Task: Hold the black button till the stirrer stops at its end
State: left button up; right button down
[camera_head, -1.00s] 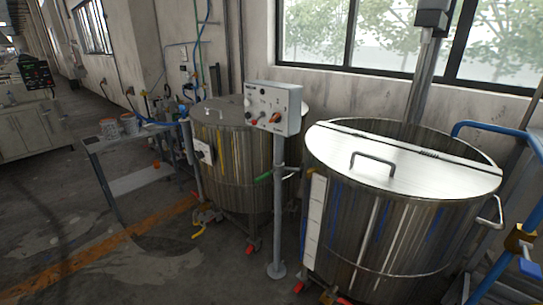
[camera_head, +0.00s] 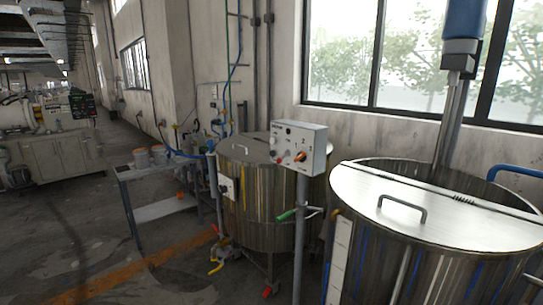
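A grey control box (camera_head: 299,149) stands on a post between two steel tanks. Its front carries several small knobs and buttons, some pale, some dark and some red or orange. Which of them is the black button is too small to tell. The stirrer's blue motor housing (camera_head: 464,19) is at the top right, with a dark block below it. Its pale upright shaft or column (camera_head: 449,118) runs down behind the lid of the right tank (camera_head: 405,270). Its lower end is hidden. Neither of my grippers is in view.
The right tank's lid (camera_head: 450,215) has a bar handle. A second lidded tank (camera_head: 262,205) stands behind the control box. A side table (camera_head: 150,168) with pots is to its left. A blue pipe (camera_head: 515,170) is at the right edge. The floor at left is open.

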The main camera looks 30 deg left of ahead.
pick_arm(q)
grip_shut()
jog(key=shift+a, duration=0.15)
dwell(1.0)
